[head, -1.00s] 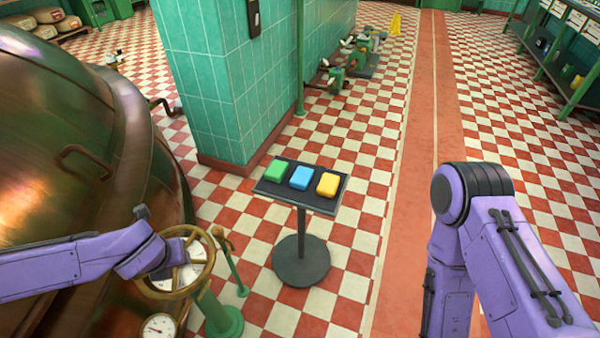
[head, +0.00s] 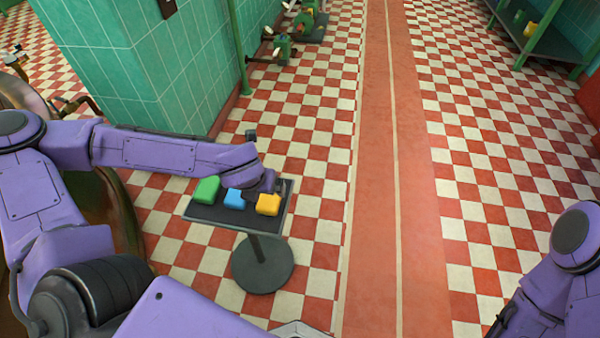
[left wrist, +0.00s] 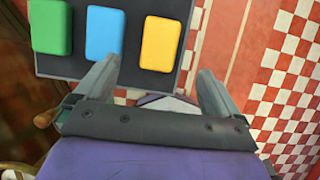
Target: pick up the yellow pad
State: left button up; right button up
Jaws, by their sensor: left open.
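The yellow pad (head: 268,205) lies at the right end of a small dark stand top (head: 220,215), beside a blue pad (head: 233,200) and a green pad (head: 206,190). My left gripper (head: 280,187) is over the stand near the yellow pad, and the wrist hides part of the blue and yellow pads. In the left wrist view the yellow pad (left wrist: 161,43) is ahead of the open, empty fingers (left wrist: 155,85), apart from them. The blue pad (left wrist: 105,34) and green pad (left wrist: 50,27) lie to its left. My right arm shows at the lower right; its gripper is not visible.
A green tiled pillar (head: 150,70) stands behind the stand at the left. Green machinery (head: 280,48) is on the floor further back. A shelf bench (head: 535,30) stands at the far right. The checkered floor right of the stand is clear.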

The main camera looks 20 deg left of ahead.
aim_at(269, 198)
pick_arm(q)
jog(key=x, duration=0.3)
jog(key=b+x, duration=0.1)
jog(key=x, duration=0.5)
jog(key=shift+s+d+f+b, duration=0.1)
jog(key=shift+s+f+b, duration=0.05)
jog(key=shift+f+b, duration=0.2)
jog(key=shift+f, duration=0.3)
jog(key=shift+f, duration=0.2)
jog(key=c, duration=1)
